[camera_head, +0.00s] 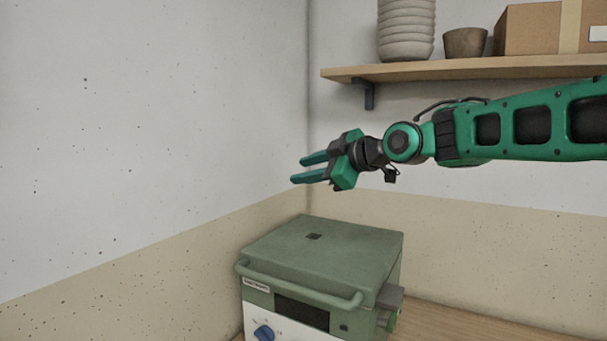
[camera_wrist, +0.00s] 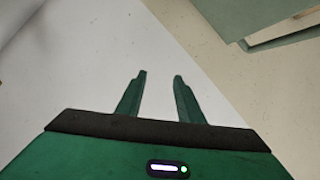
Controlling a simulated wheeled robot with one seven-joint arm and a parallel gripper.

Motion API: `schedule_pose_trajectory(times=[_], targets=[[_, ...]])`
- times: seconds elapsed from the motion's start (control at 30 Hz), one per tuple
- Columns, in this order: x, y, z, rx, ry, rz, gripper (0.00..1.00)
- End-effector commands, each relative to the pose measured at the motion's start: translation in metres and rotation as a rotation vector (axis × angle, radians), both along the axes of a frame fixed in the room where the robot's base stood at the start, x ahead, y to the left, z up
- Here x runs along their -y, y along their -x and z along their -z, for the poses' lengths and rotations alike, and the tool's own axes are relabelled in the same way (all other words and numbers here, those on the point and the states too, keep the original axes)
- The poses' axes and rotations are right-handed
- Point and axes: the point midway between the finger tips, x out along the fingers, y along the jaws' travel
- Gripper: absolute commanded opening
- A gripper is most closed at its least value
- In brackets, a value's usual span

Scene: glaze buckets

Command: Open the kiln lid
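The kiln is a boxy green unit with a white lower front, in the head view at the bottom middle. Its green lid (camera_head: 325,250) is down and looks closed. A bar handle (camera_head: 300,287) runs along the lid's front edge. My green gripper (camera_head: 302,170) is in the air above the kiln, fingers pointing left, apart from the lid and handle. In the wrist view the two fingers (camera_wrist: 160,78) stand apart with nothing between them. A green edge, probably of the kiln (camera_wrist: 285,38), shows at the wrist view's top right.
A wooden shelf (camera_head: 470,68) on the back wall holds stacked bowls (camera_head: 406,30), a brown pot (camera_head: 465,43) and a cardboard box (camera_head: 530,30), above my arm. A blue knob (camera_head: 264,333) is on the kiln front. Walls stand close at left and behind.

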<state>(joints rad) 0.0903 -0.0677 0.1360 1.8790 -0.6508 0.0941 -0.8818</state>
Motion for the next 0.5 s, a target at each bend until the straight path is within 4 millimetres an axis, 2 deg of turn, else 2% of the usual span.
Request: schedule_pose_trajectory(times=[0.37, 0.5], targets=[[-0.0036, -0.0035, 0.0016, 0.0, 0.0, 0.0, 0.34], [-0.0036, -0.0034, 0.0015, 0.0, 0.0, 0.0, 0.01]])
